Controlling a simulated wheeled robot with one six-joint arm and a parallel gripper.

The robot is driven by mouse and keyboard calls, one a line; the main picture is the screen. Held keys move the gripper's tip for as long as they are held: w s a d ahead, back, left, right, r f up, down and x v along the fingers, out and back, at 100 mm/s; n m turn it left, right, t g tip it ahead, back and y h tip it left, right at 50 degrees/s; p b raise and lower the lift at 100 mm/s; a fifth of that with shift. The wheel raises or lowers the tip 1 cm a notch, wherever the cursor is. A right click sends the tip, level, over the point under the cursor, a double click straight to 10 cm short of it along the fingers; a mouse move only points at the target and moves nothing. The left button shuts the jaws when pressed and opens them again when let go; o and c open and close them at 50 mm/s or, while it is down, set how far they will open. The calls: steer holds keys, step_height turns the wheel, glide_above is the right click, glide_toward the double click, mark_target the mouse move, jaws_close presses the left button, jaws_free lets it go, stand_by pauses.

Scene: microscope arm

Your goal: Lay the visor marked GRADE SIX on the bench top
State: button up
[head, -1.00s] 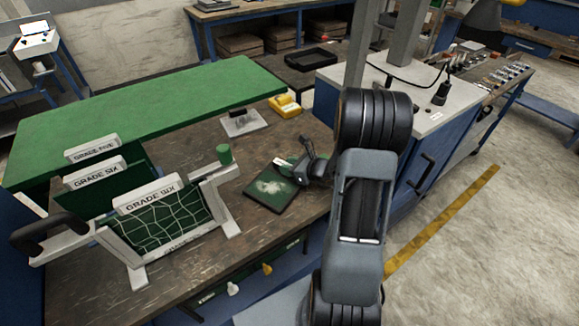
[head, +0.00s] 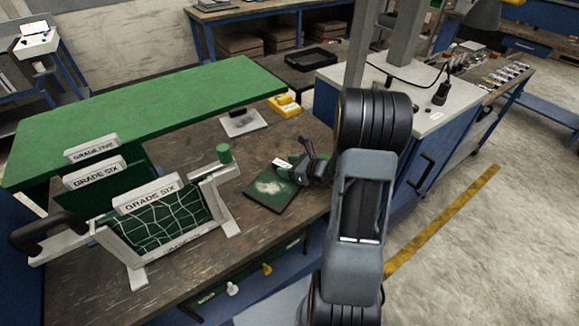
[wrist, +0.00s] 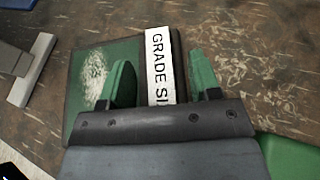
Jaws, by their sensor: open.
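A dark green visor (head: 268,190) with a whitish patch lies flat on the worn brown bench top (head: 205,262). In the wrist view its white label strip (wrist: 158,65) reads "GRADE SI", with the end hidden by my gripper. My gripper (wrist: 161,85) is open, with one green-padded finger on each side of the label strip. In the head view my gripper (head: 308,160) is low over the visor's right end. Another visor (head: 155,225), marked GRADE SIX and crossed by white lines, stands in a pale frame (head: 228,215) at left. Behind it stand another GRADE SIX (head: 95,173) and a GRADE FIVE (head: 92,148).
A green raised surface (head: 150,110) runs along the back of the bench. A yellow object (head: 285,106) and a grey plate with a black block (head: 241,122) sit behind the visor. A blue cabinet (head: 395,160) stands at right. Bare bench shows in front.

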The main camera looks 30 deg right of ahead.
steer(key=shift+s+d+r, duration=0.25)
steer(key=shift+s+r, duration=0.05)
steer(key=v, duration=1)
steer(key=shift+f, duration=0.1)
steer(key=s+a+r+n+g+h, duration=0.3)
steer(key=a+n, duration=0.5)
steer(key=n, duration=0.7)
steer(key=s+a+r+n+g+h, duration=0.3)
steer(key=a+n, duration=0.6)
steer(key=n, duration=0.6)
steer(key=s+r+g, duration=0.2)
steer(key=s+r, duration=0.1)
steer(key=shift+s, duration=0.2)
steer(key=shift+c, duration=0.5)
